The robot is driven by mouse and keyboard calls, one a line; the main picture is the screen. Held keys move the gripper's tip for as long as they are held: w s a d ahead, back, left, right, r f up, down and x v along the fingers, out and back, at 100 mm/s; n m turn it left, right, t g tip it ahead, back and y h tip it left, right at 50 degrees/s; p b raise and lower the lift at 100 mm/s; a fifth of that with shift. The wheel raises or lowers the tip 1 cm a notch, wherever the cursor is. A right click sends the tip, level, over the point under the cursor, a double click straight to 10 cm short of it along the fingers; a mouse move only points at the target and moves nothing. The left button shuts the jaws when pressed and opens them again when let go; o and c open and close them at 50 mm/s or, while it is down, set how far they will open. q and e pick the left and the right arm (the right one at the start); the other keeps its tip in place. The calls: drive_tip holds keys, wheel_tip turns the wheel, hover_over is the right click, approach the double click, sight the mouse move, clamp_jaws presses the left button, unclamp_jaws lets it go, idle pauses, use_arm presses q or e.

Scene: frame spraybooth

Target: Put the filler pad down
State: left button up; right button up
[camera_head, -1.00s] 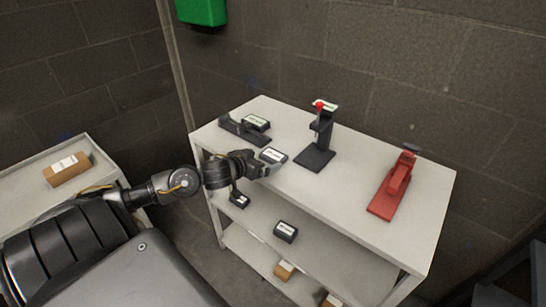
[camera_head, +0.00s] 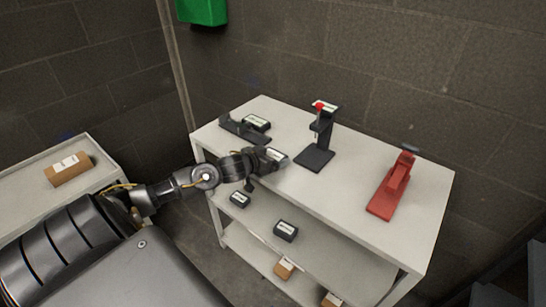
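A small dark block with a white label (camera_head: 279,154), which looks like the filler pad, is at the left front edge of the white bench top. My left gripper (camera_head: 266,160) is right at it and covers its near left part. The fingers are small, dark and partly hidden, so I cannot tell whether they are closed on the block, or whether the block rests on the top. My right gripper is not in view.
The white bench (camera_head: 345,213) carries a dark holder with a labelled block (camera_head: 257,122), a black stand (camera_head: 316,157) and a red tool (camera_head: 390,190). The front middle of the top is clear.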

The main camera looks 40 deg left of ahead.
use_arm(q)
drive_tip(key=c, duration=0.7)
